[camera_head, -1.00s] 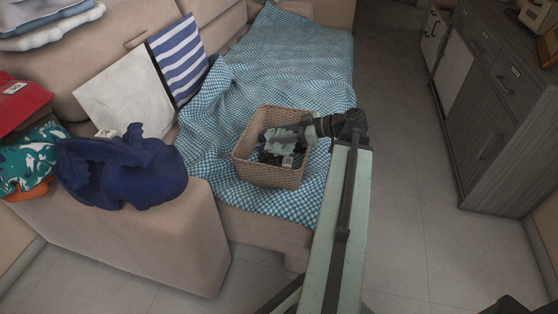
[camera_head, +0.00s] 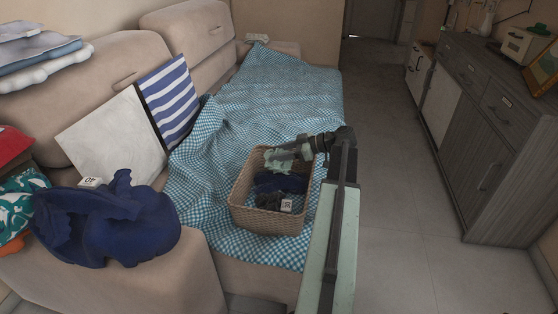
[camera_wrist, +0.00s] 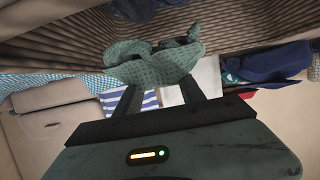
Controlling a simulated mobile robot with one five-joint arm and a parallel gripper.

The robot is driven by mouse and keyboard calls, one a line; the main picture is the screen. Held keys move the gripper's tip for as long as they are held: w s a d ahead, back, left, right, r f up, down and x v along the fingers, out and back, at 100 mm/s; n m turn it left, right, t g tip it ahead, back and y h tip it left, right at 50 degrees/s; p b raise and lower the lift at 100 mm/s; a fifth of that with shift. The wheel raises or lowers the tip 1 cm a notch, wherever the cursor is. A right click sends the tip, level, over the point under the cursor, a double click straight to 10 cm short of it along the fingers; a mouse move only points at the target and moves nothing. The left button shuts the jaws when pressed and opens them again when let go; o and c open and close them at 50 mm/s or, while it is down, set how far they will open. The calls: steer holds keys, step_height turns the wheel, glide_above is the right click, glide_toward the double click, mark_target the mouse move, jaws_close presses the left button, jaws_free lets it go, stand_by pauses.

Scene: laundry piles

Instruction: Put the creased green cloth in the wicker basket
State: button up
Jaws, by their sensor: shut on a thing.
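The wicker basket (camera_head: 252,221) stands on the checked blanket on the sofa, with dark clothes and a white tag inside. My gripper (camera_head: 290,153) is over the basket's back part, reaching in from the right. It is shut on the creased green cloth (camera_head: 277,160), a small pale green bunch near the back rim. In the wrist view my gripper's fingers (camera_wrist: 160,90) pinch the dotted green cloth (camera_wrist: 150,66), which bunches above the fingertips. The basket's woven wall (camera_wrist: 60,45) fills the upper part of that view. Whether the cloth touches the dark clothes, I cannot tell.
A dark blue garment (camera_head: 105,225) lies on the sofa arm at left. A white cushion (camera_head: 112,140) and a striped cushion (camera_head: 168,100) lean on the backrest. A grey cabinet (camera_head: 480,130) stands at right, with clear floor (camera_head: 400,200) between.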

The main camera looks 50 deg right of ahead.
steer(key=shift+s+d+f+b, duration=0.15)
steer(key=shift+f+b, duration=0.1)
steer(key=shift+f, duration=0.35)
steer(key=shift+s+a+f+b, duration=0.1)
steer(key=shift+f+b, duration=0.1)
steer(key=shift+f, duration=0.4)
steer(key=shift+d+r, duration=0.1)
steer(key=shift+r, duration=0.1)
steer(key=shift+f+b, duration=0.35)
steer(key=shift+f, duration=0.2)
steer(key=shift+f, duration=0.1)
steer(key=o, duration=1.3)
steer(key=shift+r, duration=0.2)
